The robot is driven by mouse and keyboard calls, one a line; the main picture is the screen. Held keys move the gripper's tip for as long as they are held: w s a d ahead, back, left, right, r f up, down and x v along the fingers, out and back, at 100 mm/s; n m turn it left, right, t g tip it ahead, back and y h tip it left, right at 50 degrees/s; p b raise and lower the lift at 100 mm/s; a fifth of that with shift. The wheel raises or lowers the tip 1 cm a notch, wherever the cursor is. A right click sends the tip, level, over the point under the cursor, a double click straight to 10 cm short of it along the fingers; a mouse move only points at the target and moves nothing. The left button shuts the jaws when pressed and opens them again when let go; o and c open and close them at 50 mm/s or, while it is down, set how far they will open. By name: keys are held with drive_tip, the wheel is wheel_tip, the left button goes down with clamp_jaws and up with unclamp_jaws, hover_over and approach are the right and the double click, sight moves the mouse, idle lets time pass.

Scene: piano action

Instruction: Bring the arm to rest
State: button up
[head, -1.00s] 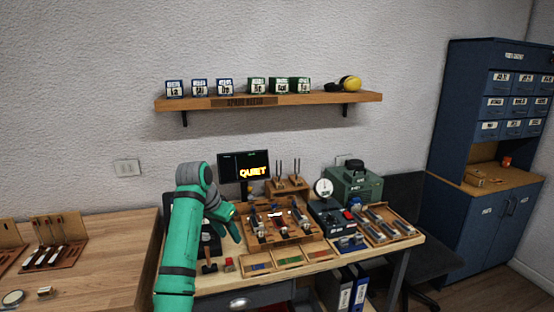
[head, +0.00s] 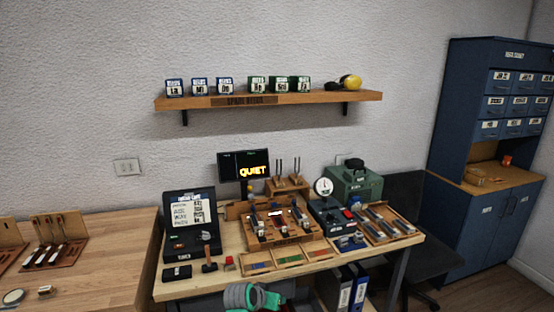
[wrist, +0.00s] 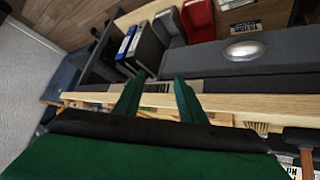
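My green arm shows low at the bottom edge of the head view, in front of the workbench (head: 200,287). In the wrist view my gripper (wrist: 157,98) has its two dark green fingers apart, with nothing seen between them. The fingers point toward the bench's front edge, which runs across the wrist view. The gripper holds no object that I can see.
The bench carries a wooden rack (head: 283,232), a dial gauge device (head: 325,190), a card case (head: 190,212) and a small hammer (head: 209,262). A monitor (head: 244,172) reads QUIET. A second wooden table (head: 110,245) stands at left.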

drive_tip(key=s+d+f+n+t, duration=0.2)
drive_tip(key=s+d+f, duration=0.4)
drive_tip(key=s+f, duration=0.6)
drive_tip(key=s+f+n+t+y, duration=0.1)
drive_tip(key=s+f, duration=0.1)
drive_tip(key=s, duration=0.7)
drive_tip(key=s+f+n+t+y, duration=0.1)
drive_tip(key=s+f, duration=0.1)
drive_tip(key=s, duration=0.8)
drive_tip(key=s+a+r+n+t+y, duration=0.1)
drive_tip(key=s+r, duration=0.2)
drive_tip(key=s, duration=0.5)
drive_tip(key=s+a+r+t+y, duration=0.1)
drive_tip(key=s+r, duration=0.1)
drive_tip(key=s, duration=0.6)
drive_tip(key=s+a+r+m+t, duration=0.1)
drive_tip(key=s+a+r, duration=0.2)
drive_tip(key=s+r, duration=0.9)
drive_tip(key=shift+r+t, duration=0.4)
drive_tip(key=shift+r, duration=0.4)
